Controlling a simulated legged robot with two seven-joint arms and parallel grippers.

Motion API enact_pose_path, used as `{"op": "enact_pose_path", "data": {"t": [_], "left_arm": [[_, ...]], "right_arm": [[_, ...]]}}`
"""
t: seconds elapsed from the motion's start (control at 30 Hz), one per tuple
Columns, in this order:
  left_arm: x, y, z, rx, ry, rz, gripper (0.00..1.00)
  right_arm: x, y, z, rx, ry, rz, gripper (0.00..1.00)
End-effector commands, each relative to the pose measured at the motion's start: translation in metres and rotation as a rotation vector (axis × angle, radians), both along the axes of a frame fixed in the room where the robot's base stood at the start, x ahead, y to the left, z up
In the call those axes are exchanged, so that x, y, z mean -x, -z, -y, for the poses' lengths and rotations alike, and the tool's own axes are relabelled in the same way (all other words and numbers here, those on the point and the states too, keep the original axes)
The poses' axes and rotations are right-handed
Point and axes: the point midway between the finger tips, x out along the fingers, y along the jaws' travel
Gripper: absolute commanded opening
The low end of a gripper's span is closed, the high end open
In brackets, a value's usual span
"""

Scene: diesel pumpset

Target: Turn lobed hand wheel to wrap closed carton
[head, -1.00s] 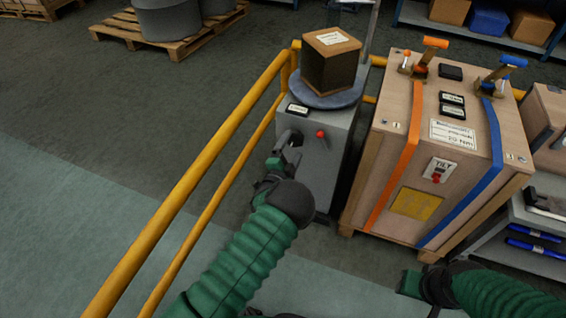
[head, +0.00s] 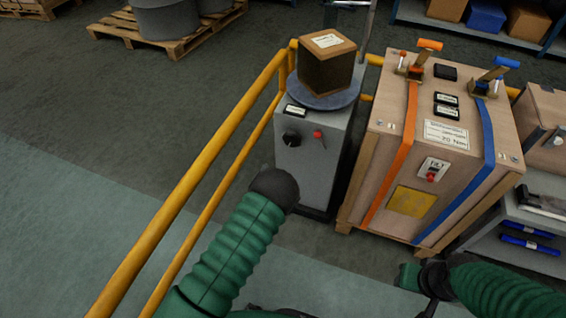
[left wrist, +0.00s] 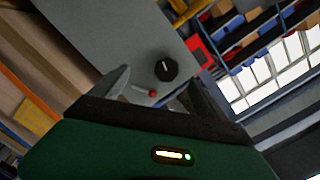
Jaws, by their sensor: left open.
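The lobed hand wheel (head: 291,138) is a black knob on the front of a grey machine cabinet (head: 320,170). It also shows in the left wrist view (left wrist: 165,69) with a pale line on its face. A red-tipped lever (head: 318,135) sits to its right. The closed carton (head: 327,64) stands on a round turntable (head: 318,102) on top; its sides look dark. My left gripper (left wrist: 160,80) is open and empty, apart from the wheel, which appears beyond and between its fingers; my arm hides it in the head view. My right gripper (head: 415,278) is low at right, its jaws unclear.
A yellow rail (head: 200,150) runs along the left of the cabinet. A wooden crate (head: 400,205) with orange and blue straps stands close on the right. A grey shelf (head: 540,205) is further right. Open floor (head: 90,160) lies left of the rail.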

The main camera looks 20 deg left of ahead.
Motion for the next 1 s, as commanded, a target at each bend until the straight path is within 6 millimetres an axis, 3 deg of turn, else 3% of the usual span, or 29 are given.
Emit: {"op": "enact_pose_path", "data": {"t": [0.03,0.1,0.2,0.33,0.43,0.57,1.0], "left_arm": [[0.002,0.024,-0.01,0.146,-0.042,-0.017,0.85],[0.002,0.032,-0.009,0.383,-0.067,-0.025,0.85],[-0.004,0.017,-0.005,0.671,-0.055,0.005,0.85],[-0.01,-0.013,0.0,0.874,-0.008,0.05,0.85],[-0.014,-0.024,0.003,0.918,0.011,0.061,0.85],[-0.032,-0.023,0.004,0.916,0.012,0.062,0.85],[-0.144,-0.02,0.008,0.914,0.01,0.063,0.85]], "right_arm": [[0.0,0.028,0.0,0.0,0.0,-0.001,0.36],[0.001,0.048,0.0,0.0,0.0,-0.002,0.36],[0.001,0.069,0.0,0.0,0.0,-0.002,0.36],[0.001,0.08,0.0,0.0,0.0,-0.002,0.36],[0.0,0.081,0.0,0.0,0.0,-0.001,0.36],[0.0,0.088,0.0,0.0,0.0,-0.001,0.36],[0.001,0.137,0.0,0.0,0.0,-0.001,0.36]]}}
